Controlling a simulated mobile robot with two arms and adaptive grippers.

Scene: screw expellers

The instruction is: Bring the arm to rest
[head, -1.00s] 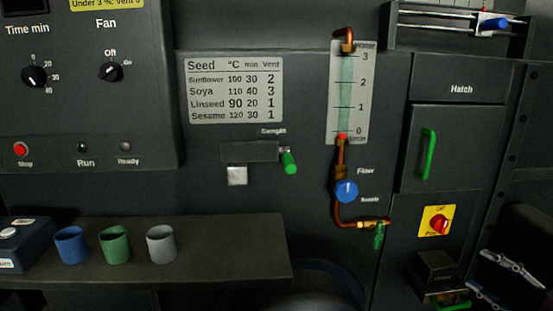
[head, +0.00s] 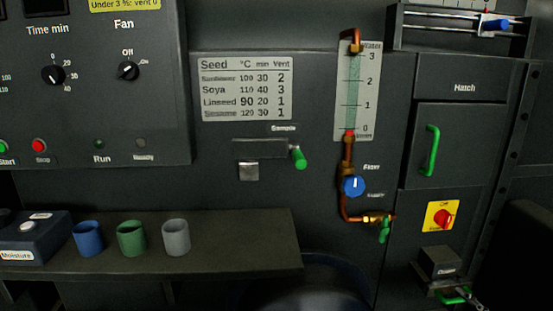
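Only a small part of my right gripper (head: 470,298) shows, at the bottom right edge of the head view. It is beside the small dark box with a green handle (head: 455,296), below the red and yellow switch. Whether it touches that handle, and how its fingers stand, I cannot tell. My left gripper is not in view.
A dark shelf (head: 225,258) at lower left holds a moisture meter (head: 35,238) and blue (head: 88,238), green (head: 131,238) and grey (head: 176,238) cups. A green sample handle (head: 299,157), blue flow knob (head: 354,185) and green hatch handle (head: 431,150) stick out.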

